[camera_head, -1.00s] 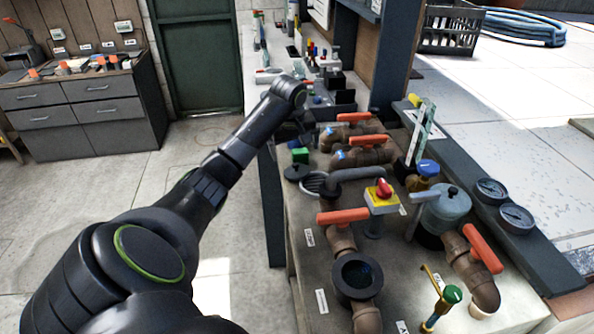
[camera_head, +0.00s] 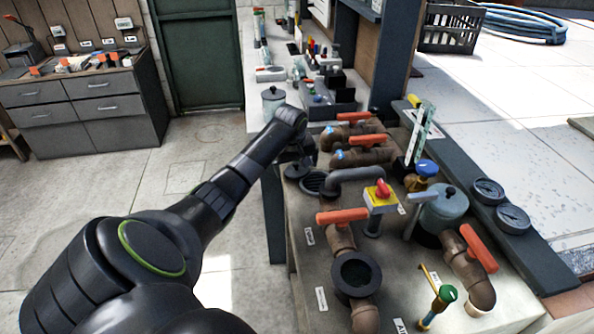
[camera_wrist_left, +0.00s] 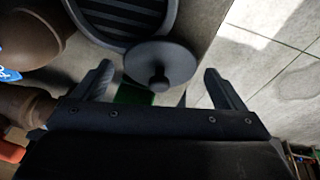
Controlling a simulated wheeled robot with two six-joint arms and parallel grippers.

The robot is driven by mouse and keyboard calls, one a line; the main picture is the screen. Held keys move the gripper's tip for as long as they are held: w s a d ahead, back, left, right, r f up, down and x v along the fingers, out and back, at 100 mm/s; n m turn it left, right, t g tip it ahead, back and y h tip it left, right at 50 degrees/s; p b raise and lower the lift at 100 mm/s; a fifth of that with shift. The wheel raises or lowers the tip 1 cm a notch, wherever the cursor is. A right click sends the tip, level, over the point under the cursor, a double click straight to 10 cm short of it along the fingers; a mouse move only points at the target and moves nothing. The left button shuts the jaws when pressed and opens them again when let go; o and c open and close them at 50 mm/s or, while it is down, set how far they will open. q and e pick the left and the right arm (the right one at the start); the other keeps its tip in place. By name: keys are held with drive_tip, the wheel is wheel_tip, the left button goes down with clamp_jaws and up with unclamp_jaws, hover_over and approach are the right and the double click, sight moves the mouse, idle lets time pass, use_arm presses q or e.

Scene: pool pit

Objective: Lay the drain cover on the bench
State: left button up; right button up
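The drain cover, a dark round disc with a knob in its middle (camera_wrist_left: 160,68), lies flat at the bench edge beside the drain (camera_wrist_left: 118,20). In the head view the drain cover (camera_head: 294,171) shows just left of the round, slatted drain (camera_head: 314,182). I cannot tell whether it touches the drain's rim. My left gripper (camera_head: 298,157) is over this spot, its tips partly hidden in the head view. In the left wrist view my left gripper (camera_wrist_left: 159,76) is open, fingers wide apart with the knob between them, holding nothing. My right gripper is not in view.
Brown pipes with orange handles (camera_head: 362,140), a yellow box with a red knob (camera_head: 381,195) and a grey canister (camera_head: 444,210) crowd the bench (camera_head: 306,262). A green object (camera_wrist_left: 134,94) is partly hidden by the cover. Floor is open left of the bench.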

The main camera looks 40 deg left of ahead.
use_arm(q)
drive_tip(key=c, duration=0.9)
drive_tip(key=shift+c, duration=0.6)
drive_tip(key=shift+r, duration=0.15)
